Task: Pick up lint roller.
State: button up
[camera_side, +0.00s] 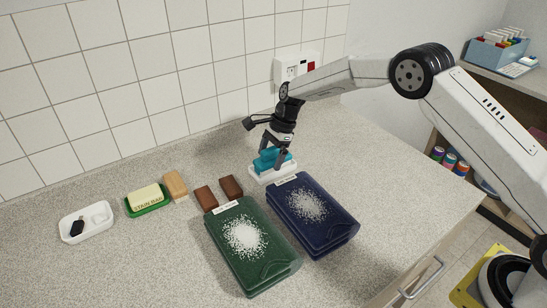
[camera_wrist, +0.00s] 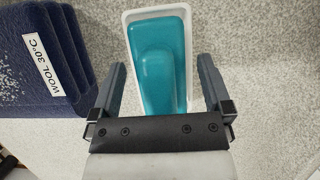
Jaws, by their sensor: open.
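A teal, smooth object with a raised rounded top, possibly the lint roller (camera_wrist: 158,70), lies in a white tray (camera_wrist: 128,22). In the side view the teal object (camera_side: 268,160) and its tray (camera_side: 262,177) sit at the back of the counter, behind the navy folded cloth. My gripper (camera_wrist: 161,80) is open, with one finger on each side of the teal object in the wrist view. In the side view my gripper (camera_side: 276,155) points down over it and partly covers it. I cannot tell whether the fingers touch it.
A navy folded cloth (camera_side: 335,222) with white specks lies close in front; a green one (camera_side: 265,270) lies beside it. Two brown blocks (camera_side: 206,198), a wooden block (camera_side: 175,185), a stain bar (camera_side: 145,197) and a white dish (camera_side: 75,215) stand left. A tiled wall is behind.

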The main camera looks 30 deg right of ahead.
dwell(0.4)
jog(key=c, duration=1.3)
jog(key=shift+r, duration=0.15)
jog(key=shift+r, duration=0.55)
jog(key=shift+s+d+r, duration=0.3)
jog(key=shift+s+r, duration=1.65)
jog(key=shift+s, duration=0.35)
jog(key=shift+s+d+r, duration=0.35)
jog(key=shift+s+r, duration=1.55)
jog(key=shift+s, duration=0.4)
jog(key=shift+s+d+r, duration=0.3)
jog(key=shift+s+r, duration=1.65)
jog(key=shift+s, duration=0.35)
